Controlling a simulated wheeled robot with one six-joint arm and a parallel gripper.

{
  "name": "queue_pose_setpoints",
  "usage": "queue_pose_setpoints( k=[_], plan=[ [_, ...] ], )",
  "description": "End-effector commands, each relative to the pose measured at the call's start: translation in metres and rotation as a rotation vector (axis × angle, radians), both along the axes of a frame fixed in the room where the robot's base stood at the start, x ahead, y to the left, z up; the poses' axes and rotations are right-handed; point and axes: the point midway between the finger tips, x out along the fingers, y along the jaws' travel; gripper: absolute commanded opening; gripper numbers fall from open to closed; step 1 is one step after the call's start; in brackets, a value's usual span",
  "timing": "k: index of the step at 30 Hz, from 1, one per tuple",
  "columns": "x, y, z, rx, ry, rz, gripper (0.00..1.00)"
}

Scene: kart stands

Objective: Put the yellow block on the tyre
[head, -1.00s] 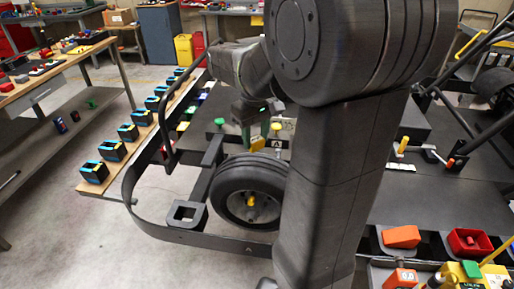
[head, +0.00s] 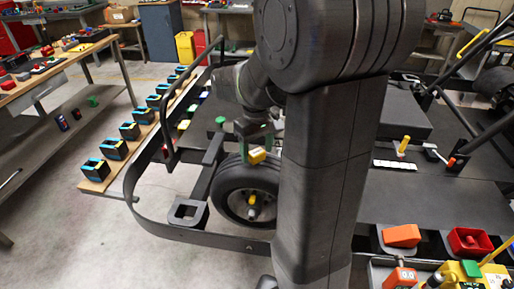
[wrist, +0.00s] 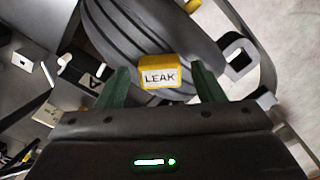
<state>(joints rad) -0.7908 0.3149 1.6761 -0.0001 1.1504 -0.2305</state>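The yellow block (head: 257,155), with a white label reading LEAK, is at the top of the black tyre (head: 232,176). In the wrist view the block (wrist: 160,72) lies against the tyre's grooved tread (wrist: 130,25), between my fingers. My gripper (head: 257,142) is just above the tyre. In the wrist view my gripper (wrist: 161,88) is open, with a gap between the block and each green finger. The block's underside is hidden, so its contact with the tread is not directly visible.
A black bumper bar (head: 135,190) curves around the tyre's left and front. A square black bracket (head: 187,213) sits left of the tyre. A wooden bench (head: 97,186) with several black-and-blue boxes stands at left. Orange (head: 401,235) and red (head: 467,241) items are at lower right.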

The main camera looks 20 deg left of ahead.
Motion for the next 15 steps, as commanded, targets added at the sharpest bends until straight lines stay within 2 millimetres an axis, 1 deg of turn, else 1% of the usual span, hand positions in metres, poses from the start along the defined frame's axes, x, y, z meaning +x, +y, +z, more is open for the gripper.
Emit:
queue_pose_setpoints(
  k=[5, 8, 11, 14, 15],
  plan=[
    [0.000, 0.000, 0.001, 0.000, 0.000, 0.000, 0.62],
    [0.000, 0.000, 0.006, 0.001, -0.002, 0.000, 0.62],
    [0.001, 0.001, 0.019, 0.004, -0.003, 0.000, 0.62],
    [0.001, 0.001, 0.039, 0.005, -0.005, 0.000, 0.62],
    [0.001, 0.001, 0.049, 0.005, -0.005, 0.000, 0.62]
  ],
)
